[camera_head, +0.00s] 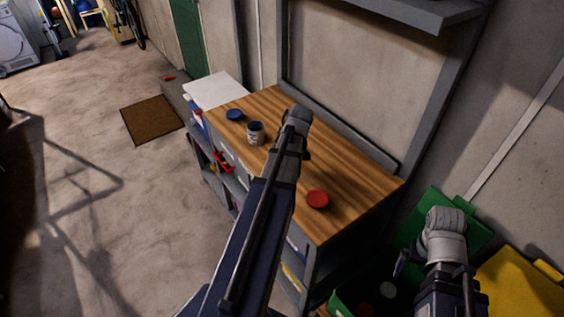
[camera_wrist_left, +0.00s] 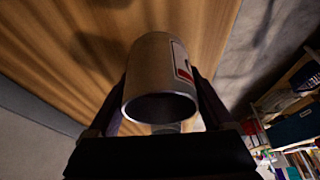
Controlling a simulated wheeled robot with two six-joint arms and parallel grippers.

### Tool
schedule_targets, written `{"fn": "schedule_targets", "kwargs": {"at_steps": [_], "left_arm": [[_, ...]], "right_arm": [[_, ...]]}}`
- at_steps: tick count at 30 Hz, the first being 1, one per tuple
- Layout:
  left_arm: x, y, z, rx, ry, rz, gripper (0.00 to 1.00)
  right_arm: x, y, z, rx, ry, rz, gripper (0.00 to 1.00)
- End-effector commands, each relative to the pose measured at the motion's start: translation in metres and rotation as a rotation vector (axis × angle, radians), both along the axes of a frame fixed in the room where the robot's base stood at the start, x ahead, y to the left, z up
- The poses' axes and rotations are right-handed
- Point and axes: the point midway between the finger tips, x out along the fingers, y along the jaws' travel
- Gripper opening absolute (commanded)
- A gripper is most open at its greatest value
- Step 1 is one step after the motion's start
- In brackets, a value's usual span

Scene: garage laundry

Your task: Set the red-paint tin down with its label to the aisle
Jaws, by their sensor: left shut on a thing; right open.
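In the left wrist view, my left gripper (camera_wrist_left: 162,92) is shut on a grey metal tin (camera_wrist_left: 148,62), a finger on each side. Its dark round end faces the camera. A white label with red (camera_wrist_left: 181,62) shows on the tin's right side, towards the shelves. Wood lies behind the tin; I cannot tell whether they touch. In the head view my left forearm reaches over the wooden bench top (camera_head: 352,180) and hides its gripper and held tin. My right gripper (camera_head: 402,263) is open, low at the right; its fingers are hard to make out.
Another small tin (camera_head: 256,133) with a pale label stands on the bench near a blue lid (camera_head: 235,115). A red lid (camera_head: 317,199) lies right of my left arm. Green (camera_head: 455,215) and yellow (camera_head: 520,285) bins stand at right. The floor (camera_head: 90,215) at left is open.

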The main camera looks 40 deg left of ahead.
Motion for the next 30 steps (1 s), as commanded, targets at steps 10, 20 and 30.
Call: {"fn": "schedule_targets", "kwargs": {"at_steps": [10, 20, 30], "left_arm": [[0.000, 0.000, -0.030, 0.000, 0.000, 0.000, 0.09], [0.000, 0.000, -0.033, 0.000, 0.000, 0.000, 0.86], [0.000, 0.000, -0.032, 0.000, 0.000, 0.000, 1.00]], "right_arm": [[0.000, 0.000, -0.030, 0.000, 0.000, 0.000, 1.00], [0.000, 0.000, -0.033, 0.000, 0.000, 0.000, 1.00], [0.000, 0.000, -0.032, 0.000, 0.000, 0.000, 1.00]]}}
